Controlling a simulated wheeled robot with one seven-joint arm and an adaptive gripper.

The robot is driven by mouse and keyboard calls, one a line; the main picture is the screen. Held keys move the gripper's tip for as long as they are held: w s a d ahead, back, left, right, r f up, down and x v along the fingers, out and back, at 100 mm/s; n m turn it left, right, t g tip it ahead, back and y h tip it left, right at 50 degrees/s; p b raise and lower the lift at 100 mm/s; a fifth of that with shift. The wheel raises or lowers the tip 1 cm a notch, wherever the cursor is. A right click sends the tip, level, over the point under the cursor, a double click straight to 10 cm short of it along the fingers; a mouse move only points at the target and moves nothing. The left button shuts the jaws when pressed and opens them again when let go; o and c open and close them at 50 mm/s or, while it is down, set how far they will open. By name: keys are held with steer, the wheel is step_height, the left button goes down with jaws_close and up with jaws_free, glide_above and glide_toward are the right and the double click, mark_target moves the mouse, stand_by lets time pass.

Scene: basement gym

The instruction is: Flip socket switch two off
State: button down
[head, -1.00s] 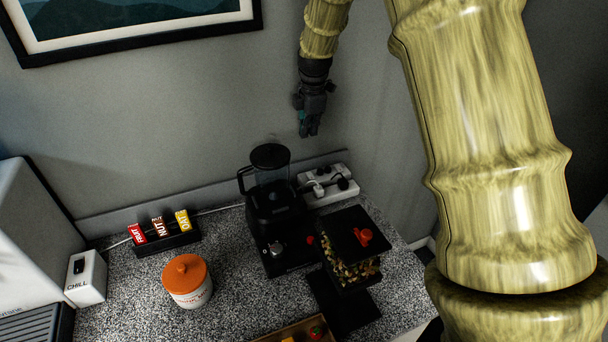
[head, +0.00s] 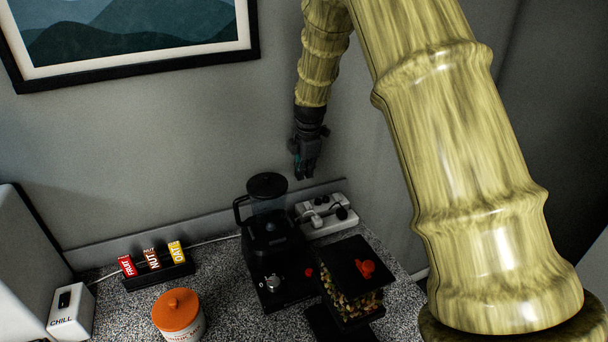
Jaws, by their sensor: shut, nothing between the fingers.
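The white socket strip (head: 318,226) lies at the back of the counter against the wall, right of the blender. Dark plugs and a white cable sit on it. Its switches are too small to tell apart, and I cannot read which are on or off. My gripper (head: 304,177) points down above and slightly left of the strip, near the wall. Its fingers are together and hold nothing. It is apart from the strip.
A black blender (head: 268,236) stands left of the strip. A black-lidded dispenser (head: 352,290) with a red knob stands in front of it. A snack bar rack (head: 157,270), an orange-lidded jar (head: 180,318) and a white CHILL box (head: 72,312) stand farther left.

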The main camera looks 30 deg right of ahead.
mark_target(302, 207)
steer(key=shift+w+f+p, duration=0.3)
steer(key=shift+f+p, duration=0.55)
steer(key=shift+f, duration=1.15)
steer(key=shift+w+f+p, duration=0.3)
steer(key=shift+f+p, duration=0.6)
steer(key=shift+f, duration=1.15)
steer(key=shift+w+f+p, duration=0.3)
steer(key=shift+f+p, duration=0.55)
steer(key=shift+f, duration=1.15)
